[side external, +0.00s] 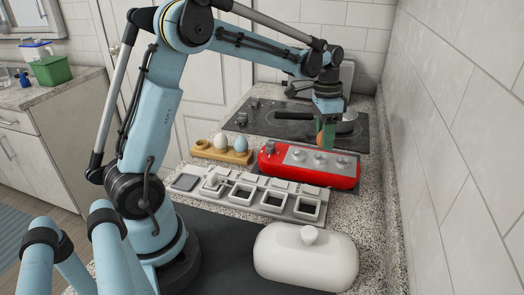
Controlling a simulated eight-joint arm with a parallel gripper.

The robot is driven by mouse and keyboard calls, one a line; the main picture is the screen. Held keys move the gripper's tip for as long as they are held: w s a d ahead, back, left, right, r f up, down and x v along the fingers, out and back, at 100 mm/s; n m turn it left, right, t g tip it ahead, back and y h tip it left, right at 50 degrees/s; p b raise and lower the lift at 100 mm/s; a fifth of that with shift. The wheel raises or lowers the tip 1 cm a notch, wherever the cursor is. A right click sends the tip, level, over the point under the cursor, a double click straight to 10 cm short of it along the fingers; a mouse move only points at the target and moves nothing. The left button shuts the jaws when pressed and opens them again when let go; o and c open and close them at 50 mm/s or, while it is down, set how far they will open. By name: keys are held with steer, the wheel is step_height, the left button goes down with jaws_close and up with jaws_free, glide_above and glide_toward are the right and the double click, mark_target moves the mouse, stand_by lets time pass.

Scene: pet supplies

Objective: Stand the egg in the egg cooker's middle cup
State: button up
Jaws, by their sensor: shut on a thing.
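The red egg cooker (283,173) lies on the counter, with a row of three round cups in its silver top. The middle cup (320,157) looks empty. My gripper (326,137) points down over the cooker and is shut on a brown egg (320,139). The egg is largely hidden by the green-tinted fingers, and only its left part shows. It appears just above the middle cup; I cannot tell whether it touches it.
A wooden egg holder (222,155) carries a white egg (221,141) and a blue egg (241,144); its left hole is empty. A grey compartment tray (250,198) and a white lidded dish (305,257) stand in front.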

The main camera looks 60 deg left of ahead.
steer(key=shift+w+a+f, duration=0.1)
steer(key=shift+a+f, duration=0.25)
steer(key=shift+f, duration=1.85)
steer(key=o, duration=1)
steer(key=shift+o, duration=0.3)
steer(key=shift+a, duration=0.1)
